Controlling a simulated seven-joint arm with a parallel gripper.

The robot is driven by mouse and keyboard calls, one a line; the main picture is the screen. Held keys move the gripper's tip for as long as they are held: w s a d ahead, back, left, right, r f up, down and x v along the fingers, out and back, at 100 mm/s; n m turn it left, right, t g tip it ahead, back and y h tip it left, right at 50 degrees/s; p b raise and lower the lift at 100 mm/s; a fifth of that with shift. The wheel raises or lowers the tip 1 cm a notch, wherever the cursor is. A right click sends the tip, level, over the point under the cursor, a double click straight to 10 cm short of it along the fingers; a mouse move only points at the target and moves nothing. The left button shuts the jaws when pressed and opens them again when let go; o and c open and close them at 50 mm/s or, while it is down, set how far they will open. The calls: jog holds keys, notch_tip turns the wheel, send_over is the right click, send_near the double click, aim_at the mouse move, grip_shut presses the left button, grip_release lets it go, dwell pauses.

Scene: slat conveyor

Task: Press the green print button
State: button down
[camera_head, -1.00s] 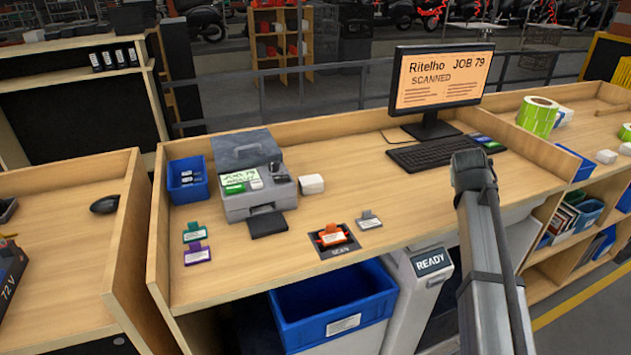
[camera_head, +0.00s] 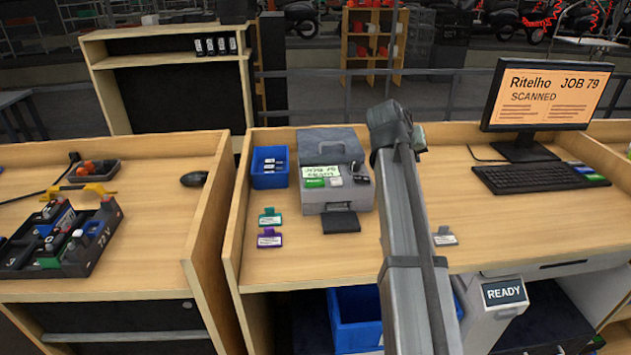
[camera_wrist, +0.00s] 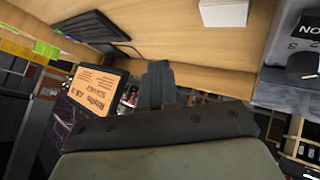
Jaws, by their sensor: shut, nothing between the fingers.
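The label printer (camera_head: 338,208) is a grey machine on the bench, left of my arm in the head view. Its green button (camera_head: 314,183) sits at the front left of its top, below a lit display (camera_head: 322,172) reading JOB 79. A pale button (camera_head: 335,181) is beside the green one. In the wrist view, my gripper (camera_wrist: 155,85) is shut and empty, with a grey panel and black knob (camera_wrist: 303,62) at upper right. The green button does not show there. In the head view my arm hides the fingers, so their distance from the button cannot be told.
A blue bin (camera_head: 270,178) stands left of the printer. Green (camera_head: 269,217) and purple (camera_head: 269,238) tags lie before it. A grey tag (camera_head: 444,237) lies right of my arm. The monitor (camera_head: 545,97) reads SCANNED. A white box (camera_wrist: 222,13) shows in the wrist view.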

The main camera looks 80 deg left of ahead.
notch_tip(320, 180, up, 6)
jog(key=n, duration=0.2)
send_over(311, 182)
jog(key=shift+g, duration=0.3)
jog(key=shift+f, duration=0.2)
jog(key=shift+f, duration=4.25)
jog(key=shift+f, duration=0.15)
jog(key=shift+f, duration=0.25)
